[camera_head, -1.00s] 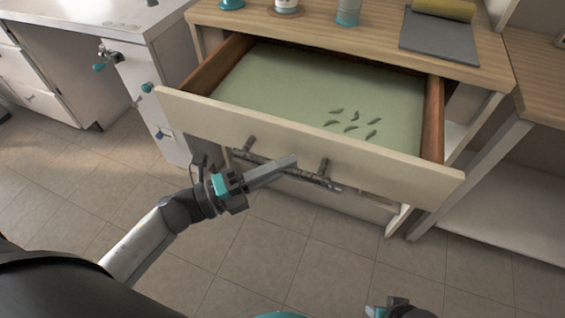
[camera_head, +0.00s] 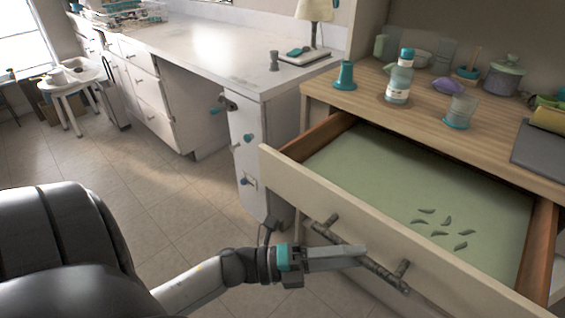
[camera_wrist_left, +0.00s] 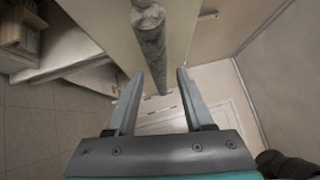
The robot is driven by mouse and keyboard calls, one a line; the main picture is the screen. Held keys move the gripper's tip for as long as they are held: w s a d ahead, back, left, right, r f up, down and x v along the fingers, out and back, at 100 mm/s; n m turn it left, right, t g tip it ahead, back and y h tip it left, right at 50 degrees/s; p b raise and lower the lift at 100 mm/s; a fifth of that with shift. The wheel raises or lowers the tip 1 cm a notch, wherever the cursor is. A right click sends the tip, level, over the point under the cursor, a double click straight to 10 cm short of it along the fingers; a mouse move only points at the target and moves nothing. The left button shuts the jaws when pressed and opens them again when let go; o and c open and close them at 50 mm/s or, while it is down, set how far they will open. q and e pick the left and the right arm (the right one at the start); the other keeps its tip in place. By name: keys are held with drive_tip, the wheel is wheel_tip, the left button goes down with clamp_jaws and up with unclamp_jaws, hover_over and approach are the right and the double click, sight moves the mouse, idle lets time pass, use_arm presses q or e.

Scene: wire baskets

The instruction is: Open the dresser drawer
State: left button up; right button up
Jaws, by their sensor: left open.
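The dresser drawer (camera_head: 385,235) is pulled well out, with its cream front facing me. Its green bottom (camera_head: 400,170) shows between brown wooden sides, with several small dark leaf-like marks on it. The bar handle (camera_head: 370,263) runs across the drawer front on two posts. My left gripper (camera_head: 362,252) is at the handle. In the left wrist view, the fingers of my left gripper (camera_wrist_left: 157,78) are apart, and the handle bar (camera_wrist_left: 150,45) reaches down into the gap between them. Whether either finger touches the bar cannot be told. My right gripper is not in view.
The dresser top (camera_head: 415,120) holds a bottle (camera_head: 399,80), a teal cone-like object (camera_head: 345,76), a glass (camera_head: 460,111) and a lidded pot (camera_head: 504,75). A white desk (camera_head: 225,62) stands to the left. Tiled floor (camera_head: 150,200) is clear left of the drawer.

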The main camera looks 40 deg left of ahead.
use_arm(q)
drive_tip(key=p+v, duration=0.1)
drive_tip(key=v, duration=1.2)
drive_tip(key=shift+s, duration=0.2)
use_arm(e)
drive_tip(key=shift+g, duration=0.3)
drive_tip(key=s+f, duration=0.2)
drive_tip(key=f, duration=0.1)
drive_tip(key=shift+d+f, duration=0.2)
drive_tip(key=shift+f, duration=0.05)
use_arm(q)
drive_tip(key=shift+a, duration=0.15)
